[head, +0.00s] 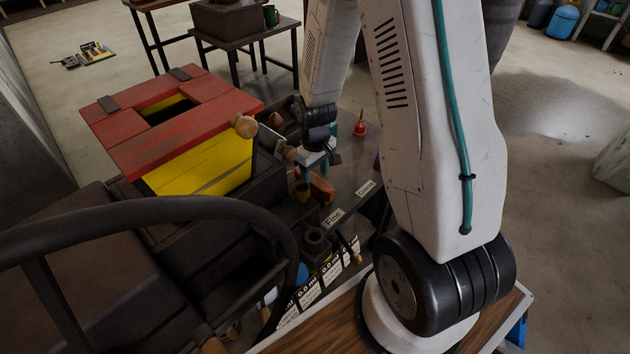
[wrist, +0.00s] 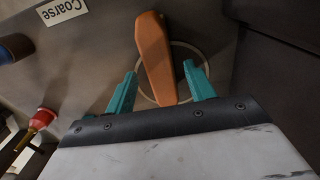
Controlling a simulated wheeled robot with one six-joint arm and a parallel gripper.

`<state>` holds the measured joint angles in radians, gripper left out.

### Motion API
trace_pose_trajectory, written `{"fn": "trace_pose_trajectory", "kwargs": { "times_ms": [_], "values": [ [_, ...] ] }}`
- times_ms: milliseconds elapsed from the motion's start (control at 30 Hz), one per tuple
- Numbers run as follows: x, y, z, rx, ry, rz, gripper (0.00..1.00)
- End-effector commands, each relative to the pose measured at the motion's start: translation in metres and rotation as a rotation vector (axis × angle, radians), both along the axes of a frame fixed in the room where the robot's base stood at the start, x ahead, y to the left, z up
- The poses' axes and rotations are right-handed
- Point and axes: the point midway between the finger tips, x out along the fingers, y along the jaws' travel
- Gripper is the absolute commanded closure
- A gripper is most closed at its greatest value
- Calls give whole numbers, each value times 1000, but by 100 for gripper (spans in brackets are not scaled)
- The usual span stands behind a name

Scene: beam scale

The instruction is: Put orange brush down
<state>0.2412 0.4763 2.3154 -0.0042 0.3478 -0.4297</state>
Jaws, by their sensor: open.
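The orange brush (wrist: 153,50) lies on the dark tabletop in the wrist view, its narrow end over a pale ring marked on the surface. My gripper (wrist: 160,70) has its teal fingers spread on both sides of the brush, with gaps showing. The near end of the brush is at the gripper's edge. In the head view the brush (head: 321,188) shows as an orange-brown shape just below my gripper (head: 316,170), partly hidden by it.
A yellow box with a red lid (head: 190,130) stands left of my gripper.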

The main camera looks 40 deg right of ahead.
Motion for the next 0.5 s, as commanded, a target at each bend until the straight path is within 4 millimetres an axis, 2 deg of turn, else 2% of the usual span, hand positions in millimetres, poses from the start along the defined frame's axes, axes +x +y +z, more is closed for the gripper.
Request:
{"fn": "trace_pose_trajectory", "kwargs": {
  "times_ms": [100, 300, 500],
  "values": [
    [1, 0, 28, -2, -6, 0, 46],
    [1, 0, 64, -1, -4, 0, 46],
    [0, 0, 82, 0, -1, 0, 46]
  ]
}}
